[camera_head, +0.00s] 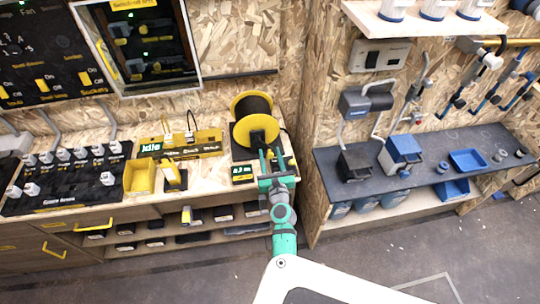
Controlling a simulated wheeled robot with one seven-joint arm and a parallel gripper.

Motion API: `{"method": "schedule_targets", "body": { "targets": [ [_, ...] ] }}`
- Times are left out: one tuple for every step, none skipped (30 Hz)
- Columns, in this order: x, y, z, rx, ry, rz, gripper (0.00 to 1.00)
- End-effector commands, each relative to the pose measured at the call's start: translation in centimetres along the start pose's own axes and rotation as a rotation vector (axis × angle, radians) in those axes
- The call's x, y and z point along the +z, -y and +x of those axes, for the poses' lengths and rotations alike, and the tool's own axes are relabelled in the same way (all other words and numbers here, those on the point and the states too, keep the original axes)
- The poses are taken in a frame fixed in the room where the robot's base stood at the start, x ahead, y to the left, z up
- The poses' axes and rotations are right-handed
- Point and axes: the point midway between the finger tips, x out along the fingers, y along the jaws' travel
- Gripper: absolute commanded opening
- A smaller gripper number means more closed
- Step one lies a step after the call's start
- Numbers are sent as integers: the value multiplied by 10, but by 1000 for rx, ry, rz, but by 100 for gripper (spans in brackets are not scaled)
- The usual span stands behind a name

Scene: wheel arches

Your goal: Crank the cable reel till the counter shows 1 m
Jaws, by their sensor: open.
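The cable reel (257,122) stands at the right end of the left wooden bench. It has yellow flanges and a dark wound drum. A small counter (243,173) with lit green digits sits in front of it; the digits are too small to read surely. My teal gripper (271,158) is open just in front of the reel, at its lower right. The crank handle is not clearly visible. My gripper covers that side of the reel, and I cannot tell whether the fingers are around the handle.
Left of the reel are a yellow panel (186,145), a yellow bin (139,177) and a black switch board (66,178). A wood partition stands right of the reel. Beyond it, a dark shelf (440,158) holds blue trays and boxes. The floor in front is clear.

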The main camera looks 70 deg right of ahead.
Motion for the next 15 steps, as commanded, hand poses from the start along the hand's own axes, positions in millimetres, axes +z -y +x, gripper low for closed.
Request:
{"method": "schedule_targets", "body": {
  "targets": [
    [0, 0, 1, 0, 0, 0, 42],
    [0, 0, 2, 0, 0, 0, 42],
    [0, 0, 2, 0, 0, 0, 42],
    [0, 0, 2, 0, 0, 0, 42],
    [0, 0, 2, 0, 0, 0, 42],
    [0, 0, 2, 0, 0, 0, 42],
    [0, 0, 2, 0, 0, 0, 42],
    [0, 0, 2, 0, 0, 0, 42],
    [0, 0, 2, 0, 0, 0, 39],
    [0, 0, 2, 0, 0, 0, 32],
    [0, 0, 2, -1, 0, 0, 25],
    [0, 0, 2, -1, 0, 0, 15],
    [0, 0, 2, -1, 0, 0, 8],
    [0, 1, 2, -1, 0, 0, 1],
    [0, 1, 2, -2, 1, 0, 0]
  ]
}}
